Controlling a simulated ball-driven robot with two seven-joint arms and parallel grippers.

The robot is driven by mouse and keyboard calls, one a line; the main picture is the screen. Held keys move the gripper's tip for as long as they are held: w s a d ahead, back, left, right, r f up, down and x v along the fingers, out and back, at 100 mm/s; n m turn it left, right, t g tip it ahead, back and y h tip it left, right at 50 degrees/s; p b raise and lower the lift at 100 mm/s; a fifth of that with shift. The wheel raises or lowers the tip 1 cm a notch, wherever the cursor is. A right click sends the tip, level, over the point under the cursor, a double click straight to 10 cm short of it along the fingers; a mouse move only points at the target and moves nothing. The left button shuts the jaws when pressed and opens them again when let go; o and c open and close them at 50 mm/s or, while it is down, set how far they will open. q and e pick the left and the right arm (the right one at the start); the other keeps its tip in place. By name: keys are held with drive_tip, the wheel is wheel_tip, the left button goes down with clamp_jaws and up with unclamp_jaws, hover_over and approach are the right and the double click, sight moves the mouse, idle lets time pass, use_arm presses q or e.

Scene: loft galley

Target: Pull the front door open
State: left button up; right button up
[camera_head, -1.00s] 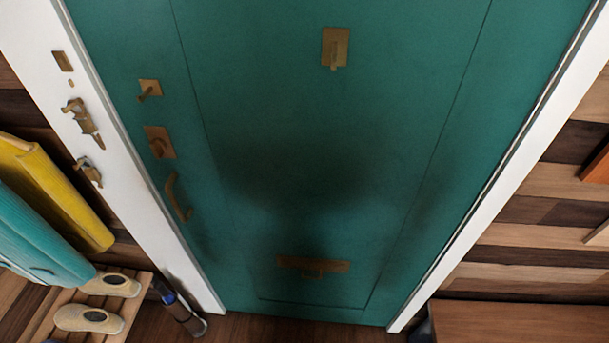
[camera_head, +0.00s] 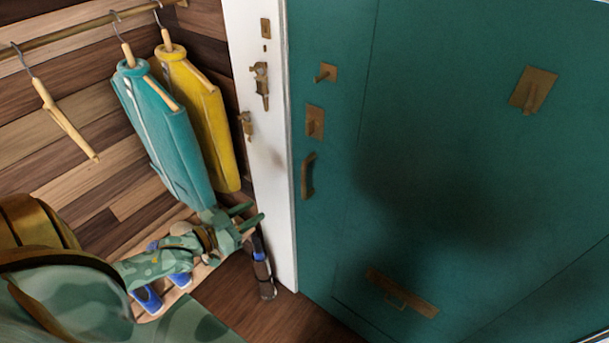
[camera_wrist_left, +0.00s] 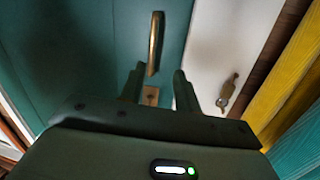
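The front door (camera_head: 450,140) is teal and looks shut against its white frame (camera_head: 265,165). A curved brass pull handle (camera_head: 307,176) is near the door's left edge, below a brass lock plate (camera_head: 315,122). My left gripper (camera_head: 249,214) is low, left of the handle and in front of the frame's lower part. Its two fingers are apart with nothing between them. In the left wrist view, the handle (camera_wrist_left: 155,43) shows beyond the open fingertips (camera_wrist_left: 158,76), not touched. My right gripper is out of view.
Teal and yellow garments (camera_head: 165,135) (camera_head: 205,115) hang from a rail at left, close to my left arm. A slatted bench (camera_head: 180,285) with shoes is under the arm. A dark cylindrical object (camera_head: 263,275) stands on the floor by the frame. A brass letter slot (camera_head: 402,292) is low on the door.

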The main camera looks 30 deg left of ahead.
sight(302, 177)
use_arm(q)
drive_tip(key=shift+n+t+h, duration=0.4)
drive_tip(key=shift+t+h, duration=0.1)
drive_tip(key=shift+t, duration=0.1)
drive_tip(key=x, duration=0.5)
drive_tip(key=r+b+x, duration=0.1)
drive_tip(key=x, duration=0.5)
drive_tip(key=d+r+b+x, duration=0.1)
drive_tip(key=x, duration=0.5)
drive_tip(key=shift+s+r, duration=0.1)
drive_tip(key=shift+r, duration=0.15)
clamp_jaws()
